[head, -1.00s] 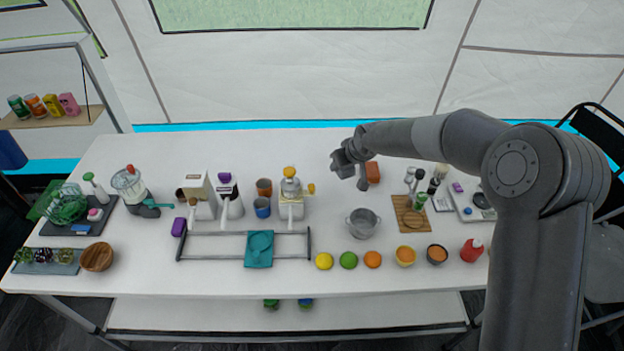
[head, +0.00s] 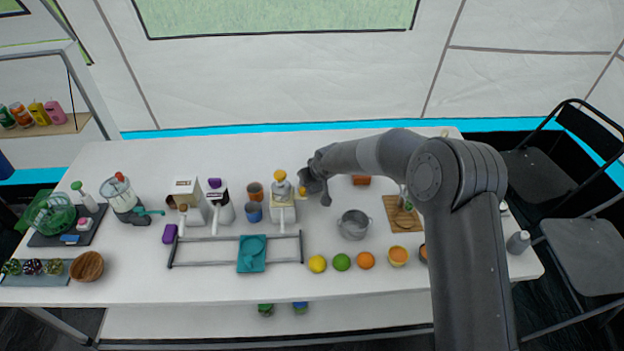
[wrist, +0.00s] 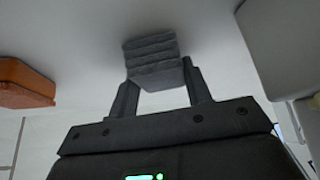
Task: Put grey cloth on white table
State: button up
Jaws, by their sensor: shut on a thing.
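The grey cloth (wrist: 152,58) shows in the wrist view as a folded, layered block between my two fingertips. My gripper (wrist: 160,88) is shut on it. The white table (wrist: 85,35) is behind the cloth in that view; I cannot tell whether the cloth touches it. In the head view my gripper (head: 315,188) is over the back middle of the white table (head: 330,150), just right of a white machine with a yellow top (head: 283,205). The cloth is hard to tell apart from the dark gripper there.
An orange-brown block (head: 361,181) lies right of my gripper and also shows in the wrist view (wrist: 25,85). A metal pot (head: 354,225) stands in front of it. A wooden board (head: 402,217) is farther right. The table's back strip is mostly clear.

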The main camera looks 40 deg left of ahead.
jog(key=o, duration=1)
jog(key=shift+f, duration=0.15)
jog(key=shift+d+r, duration=0.25)
jog(key=shift+r, duration=0.35)
jog(key=v, duration=1.1)
